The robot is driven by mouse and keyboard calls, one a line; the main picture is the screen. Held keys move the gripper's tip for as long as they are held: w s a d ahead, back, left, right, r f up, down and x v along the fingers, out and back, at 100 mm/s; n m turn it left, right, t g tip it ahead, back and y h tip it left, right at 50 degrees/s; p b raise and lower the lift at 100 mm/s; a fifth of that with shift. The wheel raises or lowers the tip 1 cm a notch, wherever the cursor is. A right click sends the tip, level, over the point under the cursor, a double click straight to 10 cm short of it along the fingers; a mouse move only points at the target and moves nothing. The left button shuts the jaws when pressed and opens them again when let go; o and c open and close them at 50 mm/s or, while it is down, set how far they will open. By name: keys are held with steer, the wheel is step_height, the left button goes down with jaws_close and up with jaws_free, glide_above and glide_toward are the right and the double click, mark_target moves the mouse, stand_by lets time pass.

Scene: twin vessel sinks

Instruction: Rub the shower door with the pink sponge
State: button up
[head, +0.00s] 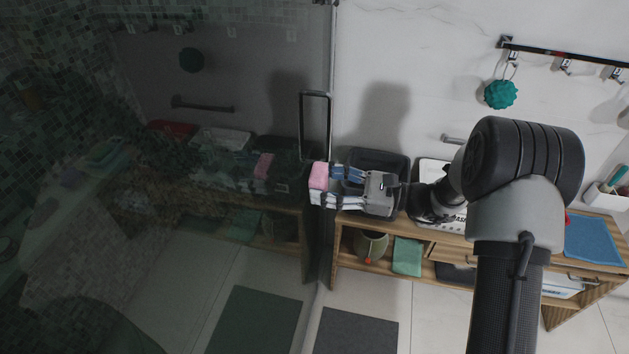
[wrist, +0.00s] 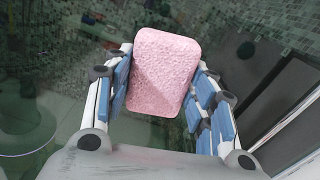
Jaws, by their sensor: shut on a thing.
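The pink sponge (head: 319,176) is held between the blue-padded fingers of my gripper (head: 338,180) in the head view. In the wrist view the sponge (wrist: 162,72) sits upright between the fingertips of my gripper (wrist: 160,95), and its broad face is toward the camera. The dark glass shower door (head: 200,130) fills the left of the head view, with a tall handle (head: 316,95) near its edge. The sponge is close to the door's edge, below the handle. I cannot tell whether it touches the glass. The glass (wrist: 50,110) also lies behind the sponge in the wrist view.
A wooden bench (head: 345,272) stands below my gripper, with a dark bin (head: 384,160) on top and a green towel (head: 408,256) on its shelf. A teal scrubber (head: 501,94) hangs from a wall rail. A grey mat (head: 356,332) lies on the floor.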

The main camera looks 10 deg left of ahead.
steer(key=shift+d, duration=0.65)
steer(key=shift+s+d, duration=0.15)
steer(key=shift+d, duration=1.35)
